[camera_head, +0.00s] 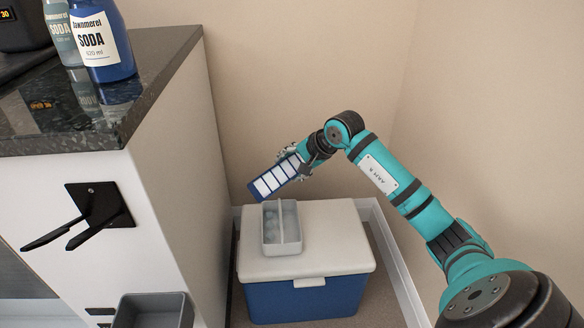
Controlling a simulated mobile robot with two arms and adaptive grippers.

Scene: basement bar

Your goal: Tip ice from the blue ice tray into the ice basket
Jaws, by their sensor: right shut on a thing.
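The blue ice tray (257,190) has pale cells in a row and is tilted, its lower end toward the left. My right gripper (297,166) is shut on its upper right end and holds it in the air just above and behind the ice basket. The ice basket (297,208) is a light grey open box with a divider, standing on the cooler lid. Pale rounded pieces that look like ice (271,224) lie in its left compartment. I cannot tell whether the pale cells of the tray hold ice. My left gripper is not in view.
The basket stands on a blue cooler (306,300) with a cream lid. A cabinet with a dark stone counter (150,70) and soda bottles (103,45) is at the left. A black two-pronged bracket (98,207) juts from it, above a grey bin (180,312). Walls close off the back and right.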

